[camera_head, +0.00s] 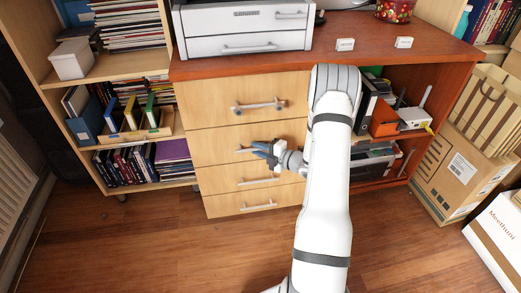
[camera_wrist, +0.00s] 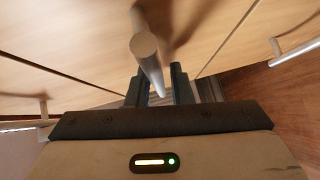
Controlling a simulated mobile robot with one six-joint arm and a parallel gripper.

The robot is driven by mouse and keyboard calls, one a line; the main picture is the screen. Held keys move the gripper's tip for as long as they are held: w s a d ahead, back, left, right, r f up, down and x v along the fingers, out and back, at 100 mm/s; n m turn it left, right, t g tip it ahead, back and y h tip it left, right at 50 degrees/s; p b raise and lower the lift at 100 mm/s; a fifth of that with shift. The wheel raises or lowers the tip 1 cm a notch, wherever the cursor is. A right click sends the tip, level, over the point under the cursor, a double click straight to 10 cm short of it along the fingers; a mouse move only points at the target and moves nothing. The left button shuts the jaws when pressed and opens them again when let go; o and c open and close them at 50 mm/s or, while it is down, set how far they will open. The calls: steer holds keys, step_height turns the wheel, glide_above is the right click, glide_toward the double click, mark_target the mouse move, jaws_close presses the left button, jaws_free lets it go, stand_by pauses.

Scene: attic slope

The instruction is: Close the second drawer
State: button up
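The wooden drawer unit (camera_head: 225,88) has several light drawer fronts stacked in a column, each with a metal bar handle. The second drawer from the top (camera_head: 215,143) looks flush or nearly flush with the others; a small gap cannot be told. My gripper (camera_head: 258,150) is at this drawer's handle (camera_head: 243,151). In the wrist view the handle bar (camera_wrist: 146,50) runs between the two dark fingers of my gripper (camera_wrist: 162,85), with slight room visible beside it. The fingers look open around the bar. My arm hides the right side of the unit.
The top drawer's handle (camera_head: 258,105) is above my gripper, and the third drawer's handle (camera_head: 258,182) is below. Bookshelves (camera_head: 150,75) are at left, cardboard boxes (camera_head: 455,165) at right. The wood floor (camera_head: 150,245) in front is clear.

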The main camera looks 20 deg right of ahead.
steer(key=p+v, duration=0.2)
steer(key=v, duration=0.5)
steer(key=shift+s+d, duration=0.2)
steer(key=shift+s, duration=0.15)
steer(key=shift+r, duration=0.1)
